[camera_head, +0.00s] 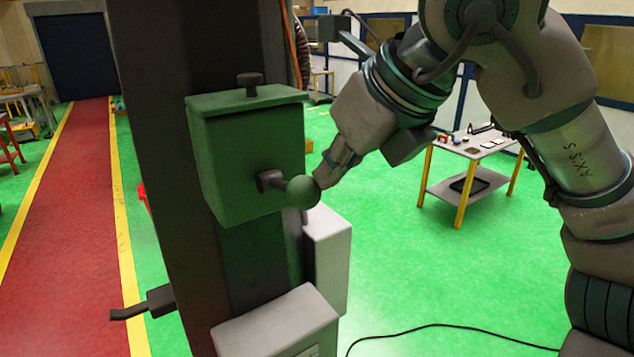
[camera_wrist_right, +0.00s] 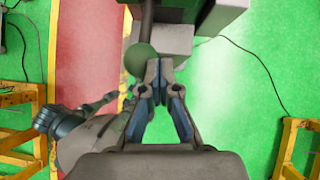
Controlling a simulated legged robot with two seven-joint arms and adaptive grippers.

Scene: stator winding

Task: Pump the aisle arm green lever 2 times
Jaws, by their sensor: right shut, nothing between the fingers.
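The green lever shows in the head view as a round green knob (camera_head: 303,192) on a short dark stem. The stem comes out of the front of a green box (camera_head: 245,165) on a dark column. My right gripper (camera_head: 324,182) is shut and empty, with its fingertips at the right side of the knob. In the right wrist view the knob (camera_wrist_right: 140,59) lies just left of the shut fingertips (camera_wrist_right: 159,66). I cannot tell whether they touch. My left gripper does not show in the head view.
The dark column (camera_head: 160,120) stands in front of me, with a pale box (camera_head: 280,325) low on it and a dark handle (camera_head: 150,302) at its left. A small table (camera_head: 455,185) stands behind right. Green floor to the right is mostly clear, with a black cable (camera_head: 440,327).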

